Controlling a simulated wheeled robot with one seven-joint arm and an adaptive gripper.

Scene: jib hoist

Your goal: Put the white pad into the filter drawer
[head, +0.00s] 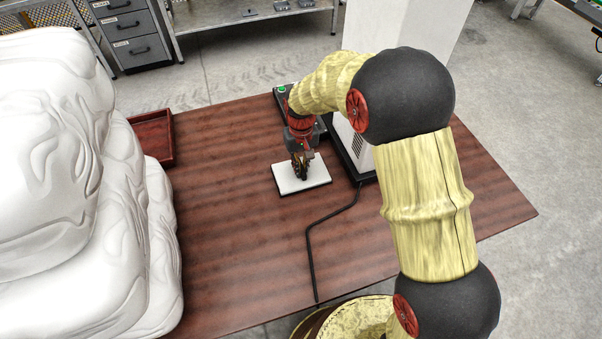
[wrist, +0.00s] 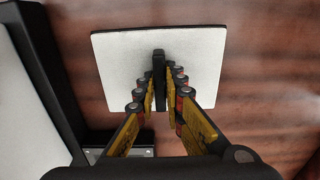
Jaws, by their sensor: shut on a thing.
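The white pad (head: 319,173) is a flat square, level at or just above the wooden table, left of the white cabinet. I cannot tell whether it touches the table. My gripper (head: 301,171) points down over its middle. In the wrist view the pad (wrist: 119,65) has an upright black grip tab (wrist: 159,68) at its centre, and my gripper (wrist: 160,88) is closed around that tab. No filter drawer can be clearly made out; my arm hides part of the white cabinet (head: 433,22).
A black cable (head: 309,249) runs across the table (head: 235,240) from the cabinet's dark base. A control box with a green button (head: 281,88) stands behind my gripper. A dark red tray (head: 168,157) and a large white sculpted mass (head: 75,190) are at left. Table between is clear.

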